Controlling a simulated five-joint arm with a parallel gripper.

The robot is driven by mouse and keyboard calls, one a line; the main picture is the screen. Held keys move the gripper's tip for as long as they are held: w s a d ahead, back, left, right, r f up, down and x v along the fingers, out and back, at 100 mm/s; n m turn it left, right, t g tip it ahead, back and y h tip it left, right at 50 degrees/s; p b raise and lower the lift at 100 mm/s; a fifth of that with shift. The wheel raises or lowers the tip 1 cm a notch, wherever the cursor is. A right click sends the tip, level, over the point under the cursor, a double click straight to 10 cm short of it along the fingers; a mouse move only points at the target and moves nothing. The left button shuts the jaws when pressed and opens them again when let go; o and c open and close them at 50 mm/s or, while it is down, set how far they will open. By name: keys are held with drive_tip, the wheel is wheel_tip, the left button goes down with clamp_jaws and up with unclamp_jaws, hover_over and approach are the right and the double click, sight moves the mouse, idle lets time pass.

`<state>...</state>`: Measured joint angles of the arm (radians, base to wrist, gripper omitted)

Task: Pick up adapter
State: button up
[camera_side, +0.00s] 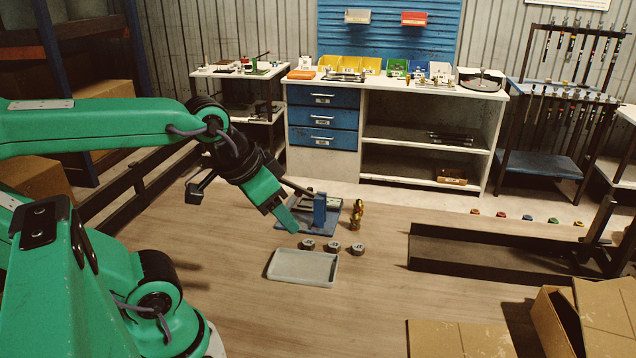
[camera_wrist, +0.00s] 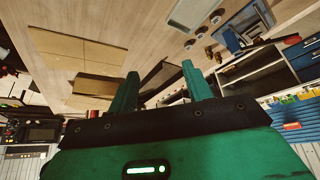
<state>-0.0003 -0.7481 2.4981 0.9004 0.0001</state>
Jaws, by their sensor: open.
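The adapter appears to be the upright brass-coloured fitting (camera_side: 357,214) on the table, just right of the blue crimper (camera_side: 320,208).
Three grey ferrules (camera_side: 334,246) stand behind an empty grey tray (camera_side: 303,280). A dark channel (camera_side: 480,250) lies at the right, with cardboard boxes (camera_side: 560,310) in front. Small coloured caps (camera_side: 500,215) line the back right. Bare table lies between the fitting and the channel.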

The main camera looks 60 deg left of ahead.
drive_tip(key=w+a+r+g, duration=0.1)
drive_tip(key=w+a+r, duration=0.1)
drive_tip(key=w, duration=0.3)
drive_tip(key=w+a+r, duration=0.1)
drive_tip(key=w+r, duration=0.1)
drive_tip(key=w, duration=0.3)
drive_tip(key=n+g, duration=0.3)
drive_tip(key=g, duration=0.2)
hover_over(358, 201)
wheel_tip(358, 201, down, 20)
drive_tip(key=shift+d+r, duration=0.1)
drive_tip(key=shift+f, duration=0.35)
drive_tip(key=shift+f, duration=0.1)
drive_tip(key=shift+f, duration=1.2)
drive_tip(key=shift+f, duration=0.1)
